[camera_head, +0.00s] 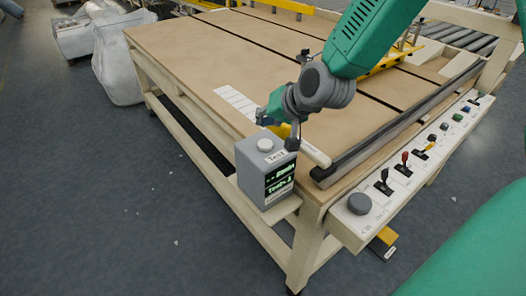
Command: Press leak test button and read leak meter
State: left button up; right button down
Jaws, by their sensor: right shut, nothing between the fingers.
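The leak meter is a grey box (252,181) at the table's near corner. Its top has a round white button (265,145) and a label that seems to read "TEST". Its dark front display (279,182) shows green text, with dashes on the upper line and what looks like "Tests 1" below; the small characters are hard to read. My right gripper (292,143) is shut and empty, pointing down at the right edge of the box top, beside the button. I cannot tell whether it touches the box. My left gripper is out of view.
A wooden table (190,50) with dark slots fills the middle. A control panel (416,166) with levers, coloured buttons and a dark knob runs along its right side. A white roll end (315,155) lies close to my gripper. White sacks (120,60) stand at back left.

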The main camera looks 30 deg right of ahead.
aim_at(265, 143)
jog(key=f, duration=0.1)
jog(key=f+b, duration=0.2)
jog(key=shift+d+f, duration=0.25)
jog(key=shift+f, duration=0.15)
jog(key=shift+d+f, duration=0.15)
jog(key=shift+f, duration=0.05)
jog(key=shift+d, duration=0.15)
jog(key=shift+a+r, duration=0.1)
jog(key=shift+a, duration=0.3)
jog(key=shift+d, duration=0.3)
jog(key=shift+a, duration=0.25)
jog(key=shift+f, duration=0.2)
